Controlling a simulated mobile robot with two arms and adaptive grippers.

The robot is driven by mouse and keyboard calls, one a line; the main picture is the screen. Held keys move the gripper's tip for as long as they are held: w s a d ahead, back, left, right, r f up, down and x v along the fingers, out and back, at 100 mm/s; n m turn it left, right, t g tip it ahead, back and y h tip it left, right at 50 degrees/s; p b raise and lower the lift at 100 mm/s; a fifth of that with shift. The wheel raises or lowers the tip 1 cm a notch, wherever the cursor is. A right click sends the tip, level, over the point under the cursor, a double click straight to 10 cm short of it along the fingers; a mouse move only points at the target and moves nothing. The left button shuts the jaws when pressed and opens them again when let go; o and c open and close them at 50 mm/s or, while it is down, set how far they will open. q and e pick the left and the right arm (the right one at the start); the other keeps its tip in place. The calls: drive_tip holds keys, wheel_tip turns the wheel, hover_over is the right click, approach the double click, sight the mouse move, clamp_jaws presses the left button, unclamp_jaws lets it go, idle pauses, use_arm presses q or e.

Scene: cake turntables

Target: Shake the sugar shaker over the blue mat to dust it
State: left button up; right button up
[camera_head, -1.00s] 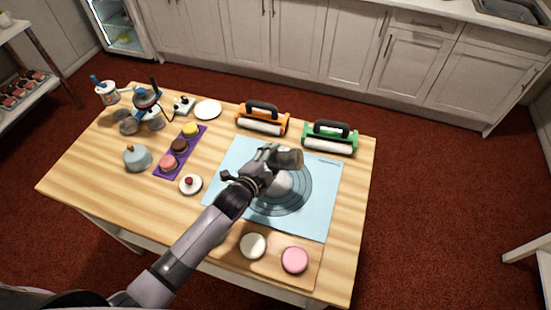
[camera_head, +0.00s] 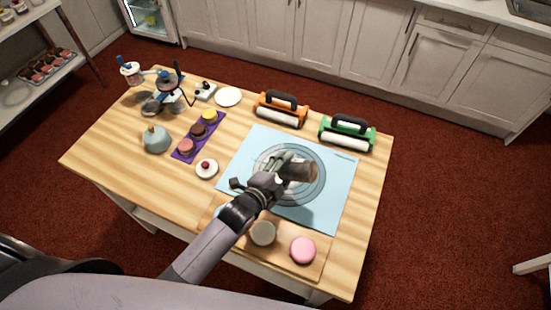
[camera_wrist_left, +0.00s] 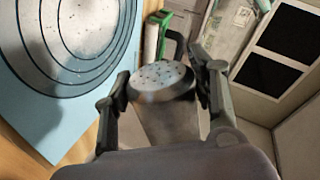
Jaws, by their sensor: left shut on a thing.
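My left gripper (camera_head: 287,166) is shut on the sugar shaker (camera_head: 301,170), a short metallic cylinder, and holds it tilted above the blue mat (camera_head: 333,208). The mat lies flat on the table and has dark concentric rings. In the left wrist view the shaker (camera_wrist_left: 160,82) sits between both fingers of the gripper (camera_wrist_left: 165,90), its round lid dotted with dark holes. The shaker and hand hide part of the rings in the head view. My right gripper is not in view.
An orange roller (camera_head: 281,110) and a green roller (camera_head: 347,133) stand behind the mat. A wooden board (camera_head: 283,256) with a pale disc (camera_head: 263,233) and a pink disc (camera_head: 303,250) lies in front. A purple tray (camera_head: 180,153), a cupcake (camera_head: 207,169) and a blue-grey domed pot (camera_head: 156,139) are left.

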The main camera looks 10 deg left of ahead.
use_arm(q)
drive_tip(key=d, duration=0.1)
drive_tip(key=d+f+b, duration=0.1)
drive_tip(key=d, duration=0.1)
drive_tip(key=w+d+b, duration=0.6)
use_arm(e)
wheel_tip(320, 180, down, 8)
use_arm(q)
drive_tip(key=w+a+r+p, duration=0.2)
drive_tip(key=w+a+p, duration=0.1)
drive_tip(key=w+a, duration=0.5)
drive_tip(key=s+a+p, duration=0.4)
drive_tip(key=s+a, duration=0.1)
drive_tip(key=a, duration=0.1)
drive_tip(key=s+d+f, duration=0.1)
drive_tip(key=s+d, duration=0.1)
drive_tip(key=d, duration=0.4)
drive_tip(key=shift+s+d+f, duration=0.25)
drive_tip(key=shift+d+f, duration=0.05)
drive_tip(key=shift+f, duration=0.05)
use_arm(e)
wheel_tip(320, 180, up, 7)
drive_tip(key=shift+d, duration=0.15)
